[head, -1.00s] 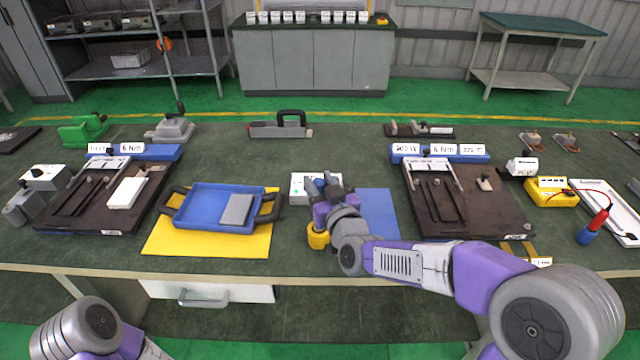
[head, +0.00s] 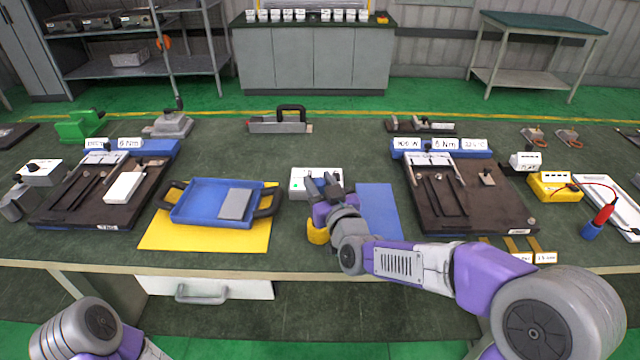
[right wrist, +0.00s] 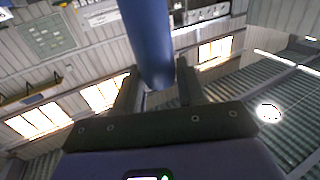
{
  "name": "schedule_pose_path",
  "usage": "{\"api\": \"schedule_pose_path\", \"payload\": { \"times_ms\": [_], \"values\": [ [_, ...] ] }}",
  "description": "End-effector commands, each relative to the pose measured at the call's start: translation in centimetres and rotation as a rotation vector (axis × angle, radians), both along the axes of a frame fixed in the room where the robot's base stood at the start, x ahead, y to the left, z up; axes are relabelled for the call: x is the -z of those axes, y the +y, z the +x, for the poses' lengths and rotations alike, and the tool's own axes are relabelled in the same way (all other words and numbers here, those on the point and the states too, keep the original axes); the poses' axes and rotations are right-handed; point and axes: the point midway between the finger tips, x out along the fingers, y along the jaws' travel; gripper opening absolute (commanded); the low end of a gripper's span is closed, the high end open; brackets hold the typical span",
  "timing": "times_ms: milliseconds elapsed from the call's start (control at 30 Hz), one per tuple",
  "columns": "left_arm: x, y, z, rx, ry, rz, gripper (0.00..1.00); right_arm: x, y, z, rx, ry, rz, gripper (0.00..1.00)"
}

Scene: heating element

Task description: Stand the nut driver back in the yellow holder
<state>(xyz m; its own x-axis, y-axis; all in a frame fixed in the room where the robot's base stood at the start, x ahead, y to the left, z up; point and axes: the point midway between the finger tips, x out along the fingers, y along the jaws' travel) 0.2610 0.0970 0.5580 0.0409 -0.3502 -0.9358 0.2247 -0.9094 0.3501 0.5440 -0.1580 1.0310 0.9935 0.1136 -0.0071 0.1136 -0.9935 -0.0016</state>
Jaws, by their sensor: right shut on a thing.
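My right gripper (head: 324,187) is over the bench, between the blue tray and the blue mat. In the right wrist view, the gripper (right wrist: 158,88) is shut on a blue cylinder, which I take as the nut driver (right wrist: 148,38). My left gripper is out of view.
A blue tray (head: 184,213) with a grey block lies on a yellow mat (head: 158,238) to the left. A white box (head: 299,181) is just behind the gripper. A blue mat (head: 380,212) lies to the right, beside a dark fixture board (head: 478,215).

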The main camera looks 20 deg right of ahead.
Motion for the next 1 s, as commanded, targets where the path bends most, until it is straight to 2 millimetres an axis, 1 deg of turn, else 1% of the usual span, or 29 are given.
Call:
{"api": "schedule_pose_path", "payload": {
  "times_ms": [800,833,1000],
  "values": [
    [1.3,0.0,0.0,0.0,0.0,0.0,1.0,1.9,0.0,0.0,0.001,-0.005,0.001,0.0],
    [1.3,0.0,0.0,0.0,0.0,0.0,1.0,1.9,0.0,0.0,0.001,-0.005,0.001,0.41],
    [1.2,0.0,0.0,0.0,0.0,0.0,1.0,1.8,0.0,0.0,0.0,-0.003,0.0,0.67]
  ]
}}
